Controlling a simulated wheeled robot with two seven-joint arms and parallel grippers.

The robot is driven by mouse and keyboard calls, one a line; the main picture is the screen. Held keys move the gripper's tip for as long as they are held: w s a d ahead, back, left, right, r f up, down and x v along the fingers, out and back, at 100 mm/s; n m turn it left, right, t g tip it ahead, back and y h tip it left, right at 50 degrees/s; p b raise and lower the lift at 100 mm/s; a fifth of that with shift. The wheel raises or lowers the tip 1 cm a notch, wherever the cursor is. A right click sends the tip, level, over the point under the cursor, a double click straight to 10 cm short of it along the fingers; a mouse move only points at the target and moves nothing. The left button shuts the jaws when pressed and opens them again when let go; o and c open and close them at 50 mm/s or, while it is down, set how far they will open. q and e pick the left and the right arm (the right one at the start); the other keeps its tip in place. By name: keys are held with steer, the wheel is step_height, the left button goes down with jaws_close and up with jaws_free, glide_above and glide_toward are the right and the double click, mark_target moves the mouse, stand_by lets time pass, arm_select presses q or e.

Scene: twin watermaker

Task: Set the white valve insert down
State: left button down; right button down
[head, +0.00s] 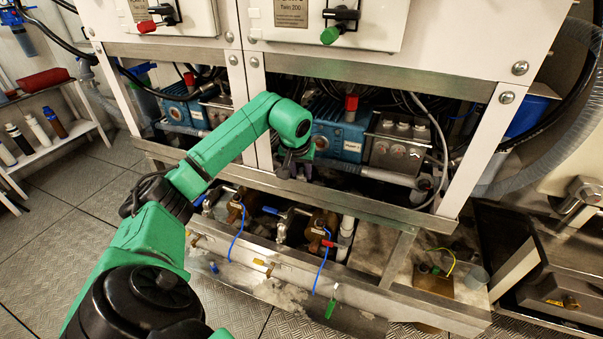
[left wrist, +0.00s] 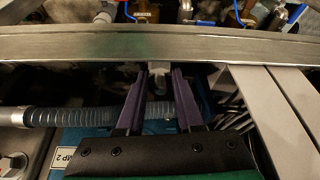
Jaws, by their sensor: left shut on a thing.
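My left gripper (head: 294,168) is at the open front of the machine frame, above the lower steel rail. In the left wrist view its two purple fingers (left wrist: 160,82) are shut on a small pale piece, the white valve insert (left wrist: 158,74), close to the steel rail (left wrist: 200,46). The fingers hide part of the insert. In the head view the insert cannot be made out behind the gripper. My right gripper is in neither view.
A blue pump (head: 340,135) and a grey block with round caps (head: 398,145) sit behind the gripper. A clear ribbed hose (left wrist: 68,116) runs beside the fingers. Brass valves with blue tubes (head: 318,228) are below the rail. A shelf with bottles (head: 45,135) stands left.

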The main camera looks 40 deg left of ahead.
arm_select(q)
steer(key=shift+w, duration=0.15)
steer(key=shift+f, duration=0.2)
steer(key=c, duration=0.5)
jaws_free()
steer(key=shift+c, duration=0.2)
steer(key=shift+r, duration=0.1)
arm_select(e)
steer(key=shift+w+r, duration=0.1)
arm_select(q)
steer(key=shift+r, duration=0.35)
steer(key=p+v, duration=0.1)
steer(key=v, duration=1)
steer(key=shift+s+r+p, duration=0.2)
steer(key=shift+s+p, duration=0.05)
steer(key=shift+p, duration=0.1)
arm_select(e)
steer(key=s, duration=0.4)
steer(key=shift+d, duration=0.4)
